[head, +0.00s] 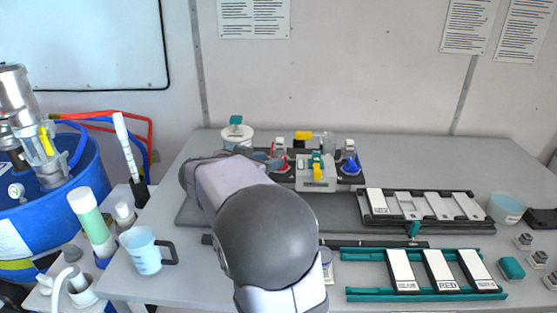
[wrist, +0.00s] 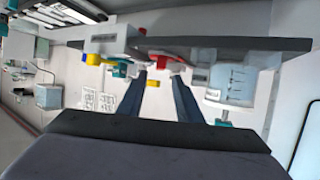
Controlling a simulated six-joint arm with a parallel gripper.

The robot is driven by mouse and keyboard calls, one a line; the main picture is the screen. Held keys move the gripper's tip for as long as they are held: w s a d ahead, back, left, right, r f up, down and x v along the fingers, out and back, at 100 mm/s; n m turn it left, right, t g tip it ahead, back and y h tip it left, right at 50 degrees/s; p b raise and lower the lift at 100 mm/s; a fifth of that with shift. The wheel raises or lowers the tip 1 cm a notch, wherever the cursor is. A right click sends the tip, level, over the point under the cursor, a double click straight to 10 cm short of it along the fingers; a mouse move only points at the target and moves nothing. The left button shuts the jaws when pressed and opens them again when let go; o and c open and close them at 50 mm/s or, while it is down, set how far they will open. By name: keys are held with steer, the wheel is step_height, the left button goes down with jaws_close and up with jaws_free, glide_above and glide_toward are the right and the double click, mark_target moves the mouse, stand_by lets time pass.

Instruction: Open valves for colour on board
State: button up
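The valve block (head: 316,172) stands at the back of the table, with a red valve (head: 279,150), a blue valve (head: 350,164) and yellow handles (head: 303,136). In the wrist view the picture is tilted and the red valve (wrist: 160,59) lies just beyond and between my fingertips. My gripper (wrist: 159,76) is open, its two fingers apart with nothing visible between them. Contact with the red valve cannot be told. In the head view my arm hides most of the gripper. The black board (head: 484,223) holds a white card (head: 377,201) at its left; its label is too small to read.
A teal rack (head: 372,294) with several white cards, one reading RED, lies at the front right. A white pot with a teal knob (head: 237,134) stands left of the valves. A measuring jug (head: 143,250) and blue drum (head: 60,215) are at left.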

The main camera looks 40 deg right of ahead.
steer(key=shift+x, duration=3)
jaws_close()
